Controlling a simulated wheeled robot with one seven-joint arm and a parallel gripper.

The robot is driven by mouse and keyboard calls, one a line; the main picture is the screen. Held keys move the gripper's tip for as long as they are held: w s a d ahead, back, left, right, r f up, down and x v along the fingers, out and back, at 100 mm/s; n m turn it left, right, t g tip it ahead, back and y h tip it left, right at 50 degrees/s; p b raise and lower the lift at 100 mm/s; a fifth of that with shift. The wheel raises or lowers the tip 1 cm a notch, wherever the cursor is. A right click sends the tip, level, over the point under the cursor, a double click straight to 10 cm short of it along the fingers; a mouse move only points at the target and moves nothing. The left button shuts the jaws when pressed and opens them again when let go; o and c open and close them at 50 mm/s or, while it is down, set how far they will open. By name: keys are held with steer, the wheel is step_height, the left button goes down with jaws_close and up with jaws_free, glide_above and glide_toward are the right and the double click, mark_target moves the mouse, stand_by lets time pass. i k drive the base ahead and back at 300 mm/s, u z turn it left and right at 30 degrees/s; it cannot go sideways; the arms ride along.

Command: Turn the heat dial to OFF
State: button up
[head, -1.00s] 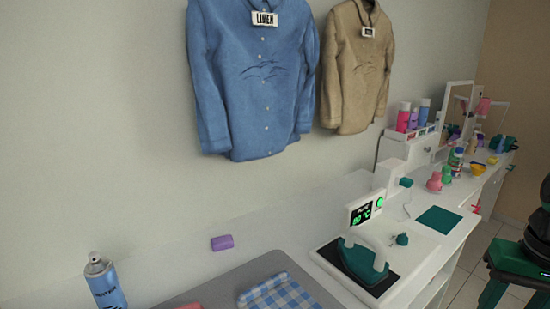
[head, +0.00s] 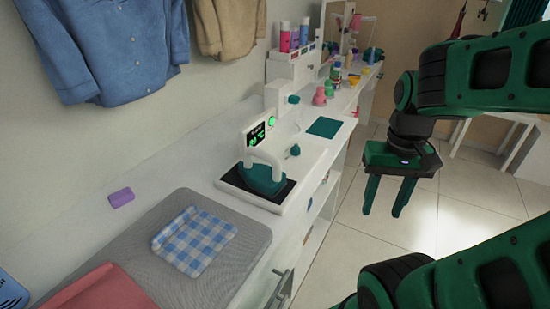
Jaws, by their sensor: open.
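The iron station (head: 281,203) is a white base on the counter with a dark pad. A teal iron with a white handle (head: 264,176) rests on the pad. A small display (head: 258,131) with green lit marks stands behind it; its text is too small to read. A small teal knob (head: 294,150), which looks like the heat dial, sits on the base right of the iron; its pointer setting cannot be made out. My gripper (head: 386,205) is open and empty, fingers pointing down, over the floor right of the counter and apart from the knob.
A grey ironing pad (head: 247,245) holds a folded blue checked cloth (head: 195,240) and a pink cloth (head: 105,290). A purple block (head: 121,197) lies near the wall. Bottles and a teal mat (head: 324,127) stand farther back. Shirts hang above. Floor right of the counter is free.

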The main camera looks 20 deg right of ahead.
mark_target(294, 150)
steer(key=u, duration=1.3)
steer(key=k, duration=0.9)
steer(key=z, duration=1.35)
steer(key=i, duration=1)
steer(key=u, duration=0.05)
